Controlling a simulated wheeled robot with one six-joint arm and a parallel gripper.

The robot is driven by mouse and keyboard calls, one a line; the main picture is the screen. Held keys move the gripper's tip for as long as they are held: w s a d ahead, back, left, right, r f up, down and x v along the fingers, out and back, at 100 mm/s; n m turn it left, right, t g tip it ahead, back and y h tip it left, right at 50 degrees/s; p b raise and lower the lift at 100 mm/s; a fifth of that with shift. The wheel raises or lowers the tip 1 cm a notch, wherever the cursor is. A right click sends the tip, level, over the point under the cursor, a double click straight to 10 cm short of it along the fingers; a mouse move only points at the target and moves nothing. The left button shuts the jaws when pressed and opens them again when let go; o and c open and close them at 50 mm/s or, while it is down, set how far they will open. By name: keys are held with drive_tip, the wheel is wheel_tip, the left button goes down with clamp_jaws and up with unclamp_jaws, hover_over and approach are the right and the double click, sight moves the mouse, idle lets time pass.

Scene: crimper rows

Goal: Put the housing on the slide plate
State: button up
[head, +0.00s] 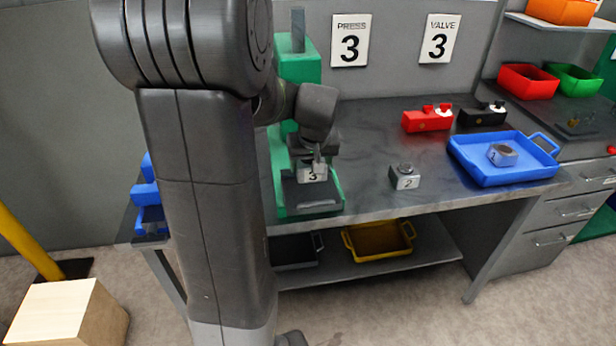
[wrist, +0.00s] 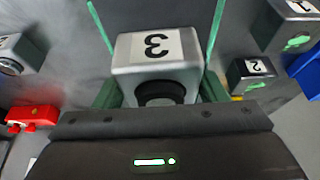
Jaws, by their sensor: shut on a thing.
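The housing (head: 312,174) is a grey block with a white label reading 3. My gripper (head: 310,160) is shut on it, over the green press (head: 298,68) at the left of the bench. In the wrist view the housing (wrist: 157,70) sits between the fingers, its label upside down and a dark round part facing my gripper. The dark slide plate (head: 312,196) lies in the press's green base, just below and in front of the housing. I cannot tell whether the housing touches the plate. My arm hides part of the press.
Another housing marked 2 (head: 404,178) stands on the bench to the right. A blue tray (head: 480,178) holds a grey housing (head: 503,154). A red unit (head: 427,120) and a black unit (head: 481,115) stand behind. The bench between press and housing 2 is clear.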

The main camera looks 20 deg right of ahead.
sight(310, 176)
drive_tip(key=shift+f, duration=2.25)
drive_tip(key=o, duration=1.5)
drive_tip(key=shift+s+r, duration=0.15)
drive_tip(key=shift+r, duration=0.45)
drive_tip(key=v, duration=1.1)
drive_tip(key=shift+s+a, duration=0.1)
drive_tip(key=shift+s, duration=0.05)
